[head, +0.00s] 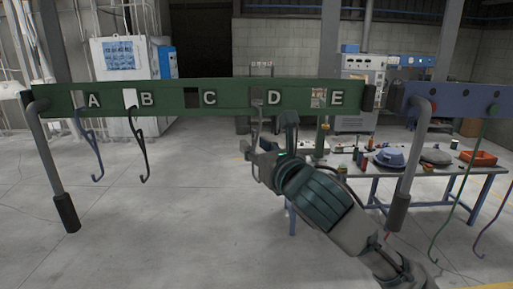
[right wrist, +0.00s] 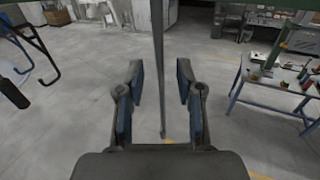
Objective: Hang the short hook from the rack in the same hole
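The green rack (head: 232,97) spans the head view, with square holes beside the letters A to E. A blue-grey hook (head: 92,150) hangs near A and a black hook (head: 138,150) near B; which hook is the task's short one is not clear. My right gripper (head: 272,125) is raised just below the rack near D. In the right wrist view its fingers (right wrist: 160,85) are apart. A thin grey rod (right wrist: 159,70) runs vertically between them, with a visible gap on each side. My left gripper is not in view.
A blue rack (head: 455,100) with long green and purple hooks stands at the right. Grey bent rack handles (head: 50,160) hang down at the left and right. A workbench (head: 440,170) with tools stands behind. The floor below the rack's left half is clear.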

